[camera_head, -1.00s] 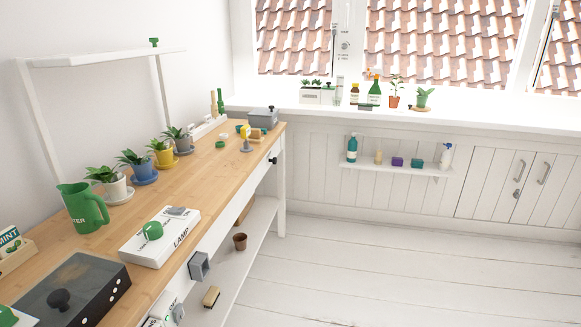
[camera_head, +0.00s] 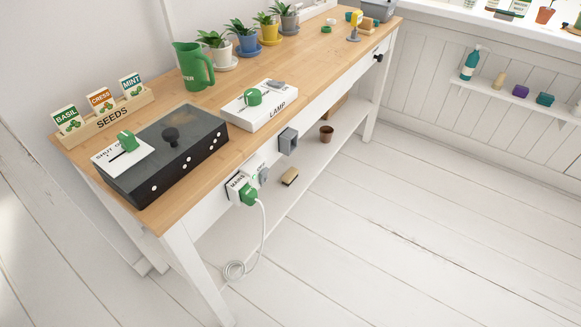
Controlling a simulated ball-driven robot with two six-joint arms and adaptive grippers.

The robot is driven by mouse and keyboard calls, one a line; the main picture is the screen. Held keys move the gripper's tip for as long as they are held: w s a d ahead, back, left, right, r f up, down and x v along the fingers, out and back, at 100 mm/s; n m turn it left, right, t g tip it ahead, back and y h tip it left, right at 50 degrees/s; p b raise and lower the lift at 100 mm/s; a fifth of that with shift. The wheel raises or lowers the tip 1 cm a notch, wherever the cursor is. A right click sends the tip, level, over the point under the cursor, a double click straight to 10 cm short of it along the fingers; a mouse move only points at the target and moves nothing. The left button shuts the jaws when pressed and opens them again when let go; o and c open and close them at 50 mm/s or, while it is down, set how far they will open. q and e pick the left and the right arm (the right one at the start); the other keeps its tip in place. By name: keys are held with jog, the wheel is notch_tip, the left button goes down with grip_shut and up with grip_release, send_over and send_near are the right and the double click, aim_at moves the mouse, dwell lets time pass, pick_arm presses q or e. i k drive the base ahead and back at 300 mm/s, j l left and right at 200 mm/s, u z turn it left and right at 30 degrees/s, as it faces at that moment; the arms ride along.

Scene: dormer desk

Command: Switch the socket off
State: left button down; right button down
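A white socket panel marked MAINS (camera_head: 236,186) is on the front of the desk, below the top edge. A green plug (camera_head: 249,195) sits at it, and a white cable (camera_head: 262,228) hangs from the plug to a coil near the floor. A small grey part (camera_head: 263,175) shows just right of the plug, on or beside a white plate. It is too small to tell whether it is a switch or how it is set. Neither of my grippers is in view.
The wooden desk (camera_head: 225,150) carries a black box (camera_head: 205,140) with a dark knob, a white LAMP box (camera_head: 268,118), a green jug (camera_head: 190,68) and a seeds rack (camera_head: 112,117). A grey box (camera_head: 288,141) juts from the front. Floor (camera_head: 370,240) at right is clear.

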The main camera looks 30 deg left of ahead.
aim_at(263, 176)
jog(key=l+u, duration=0.15)
jog(key=l, duration=0.25)
jog(key=k+l+u, duration=0.1)
jog(key=l, duration=0.25)
jog(key=k+l+u, duration=0.15)
jog(key=l, duration=0.25)
jog(key=l+u, duration=0.1)
jog(key=l, duration=0.3)
jog(key=k+l+u, duration=0.15)
jog(key=l, duration=0.2)
